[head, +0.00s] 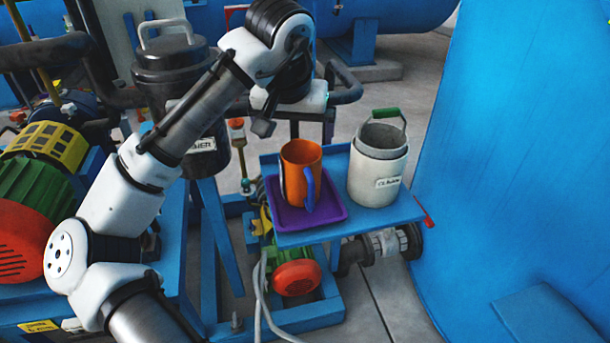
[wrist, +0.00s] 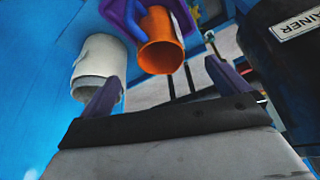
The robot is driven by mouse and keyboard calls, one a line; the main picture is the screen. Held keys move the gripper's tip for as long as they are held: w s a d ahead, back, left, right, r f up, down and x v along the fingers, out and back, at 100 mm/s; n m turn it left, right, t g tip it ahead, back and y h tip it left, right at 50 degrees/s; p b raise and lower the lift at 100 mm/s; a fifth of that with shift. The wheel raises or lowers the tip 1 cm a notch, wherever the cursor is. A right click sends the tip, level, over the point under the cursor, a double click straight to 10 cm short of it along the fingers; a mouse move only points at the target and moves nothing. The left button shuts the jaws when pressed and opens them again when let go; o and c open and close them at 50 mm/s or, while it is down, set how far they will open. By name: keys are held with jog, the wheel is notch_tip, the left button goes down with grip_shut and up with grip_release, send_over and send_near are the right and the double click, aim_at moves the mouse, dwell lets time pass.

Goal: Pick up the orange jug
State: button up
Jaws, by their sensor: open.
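The orange jug (head: 297,158) stands upright on a purple tray (head: 333,212), and its blue-purple handle faces the front right. My gripper is above and to the left of the jug in the head view, partly hidden by my wrist. In the wrist view, my gripper (wrist: 161,72) is open and empty, its two purple fingers wide apart. The jug (wrist: 162,45) shows beyond the fingertips, between their lines, with its open mouth toward the camera. The tray (wrist: 115,12) is partly hidden behind it. The fingers appear apart from the jug.
A white container (head: 378,165) with a green-gripped handle stands close right of the jug on the blue stand (head: 310,238). A dark lidded canister (head: 170,62) is at the left, near my arm. A large blue wall-like surface (head: 510,150) fills the right.

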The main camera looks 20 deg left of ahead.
jog(key=p, duration=0.2)
send_near(300, 162)
jog(key=f, duration=0.1)
jog(key=s+f, duration=0.1)
jog(key=f, duration=0.1)
jog(key=d+f, duration=0.1)
jog(key=f, duration=0.1)
jog(key=shift+s+d, duration=0.1)
jog(key=shift+s, duration=0.1)
jog(key=c, duration=1.3)
